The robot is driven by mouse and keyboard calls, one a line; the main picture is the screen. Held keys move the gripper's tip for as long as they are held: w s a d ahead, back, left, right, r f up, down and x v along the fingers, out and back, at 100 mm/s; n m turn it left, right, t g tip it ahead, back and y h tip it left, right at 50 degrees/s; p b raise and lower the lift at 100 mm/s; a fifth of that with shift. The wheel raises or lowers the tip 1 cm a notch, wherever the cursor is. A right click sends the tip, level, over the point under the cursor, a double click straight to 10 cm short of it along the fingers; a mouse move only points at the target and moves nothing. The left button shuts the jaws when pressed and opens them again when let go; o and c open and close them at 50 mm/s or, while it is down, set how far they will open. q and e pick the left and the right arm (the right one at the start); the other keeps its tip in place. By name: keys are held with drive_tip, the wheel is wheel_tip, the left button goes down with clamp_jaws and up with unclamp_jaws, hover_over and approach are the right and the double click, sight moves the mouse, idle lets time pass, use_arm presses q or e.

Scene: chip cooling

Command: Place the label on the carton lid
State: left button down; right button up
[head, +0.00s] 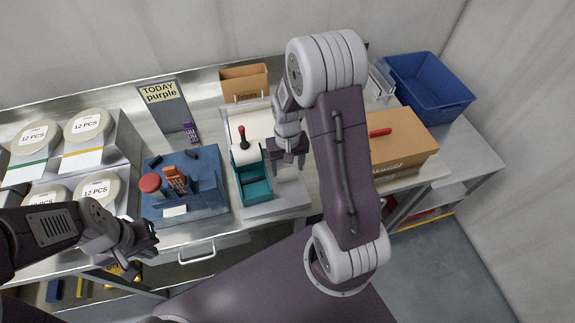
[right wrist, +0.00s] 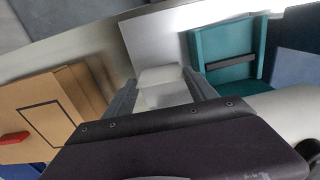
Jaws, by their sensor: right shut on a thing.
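The carton (head: 405,135) is a brown box at the right of the bench, with a red object (head: 380,132) on its lid. In the right wrist view the lid (right wrist: 45,112) shows a dark rectangular outline at the left. My right gripper (head: 289,160) is beside the teal dispenser (head: 252,180), left of the carton. It is shut on a small white label (right wrist: 160,77), which shows between its fingers in the right wrist view. My left gripper (head: 150,238) is low at the left, near the bench's front edge; its finger opening is unclear.
A blue tray (head: 213,205) with a red-topped item stands left of the dispenser. A blue bin (head: 430,85) sits behind the carton at right.

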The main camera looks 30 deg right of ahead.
drive_tip(key=shift+s+f, duration=0.1)
drive_tip(key=shift+f, duration=0.05)
drive_tip(key=o, duration=1)
